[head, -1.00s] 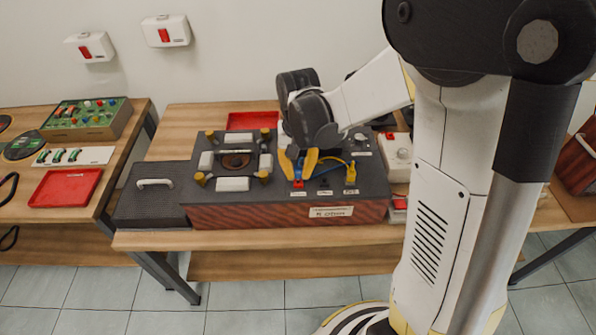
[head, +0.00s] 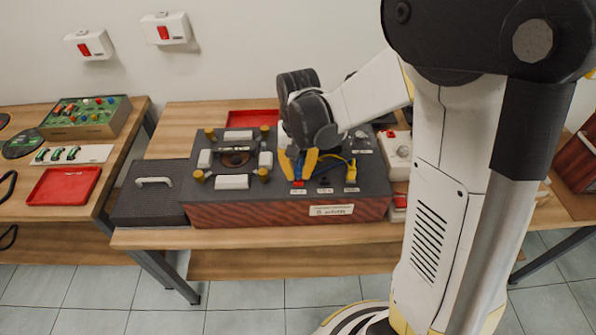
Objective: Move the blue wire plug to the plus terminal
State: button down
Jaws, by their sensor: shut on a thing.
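My gripper (head: 300,173), with yellow fingers, points down at the front of the dark-topped console (head: 290,213). It is shut on the blue wire plug (head: 299,166), of which only a little blue shows between the fingers. A red terminal (head: 298,184) sits just below the fingertips, above the leftmost of three small labels on the console top. I cannot read the labels, nor tell whether the plug touches the red terminal. A yellow wire plug (head: 351,172) stands at the rightmost label, its wire curving back towards my gripper. My wrist hides part of the console behind.
A coil frame (head: 232,182) with white blocks and brass posts stands left of the gripper on the console. A dark box with a handle (head: 150,203) adjoins it at left. A white switch box (head: 397,153) is at right. A red tray (head: 252,118) lies behind.

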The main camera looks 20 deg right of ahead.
jog(key=shift+f+b, duration=0.5)
jog(key=shift+b, duration=0.05)
dwell(2.3)
jog(key=c, duration=1.4)
grip_release()
notch_tip(320, 180, up, 12)
jog(key=shift+f, duration=0.1)
jog(key=shift+r+p, duration=2.1)
jog(key=shift+r, duration=0.55)
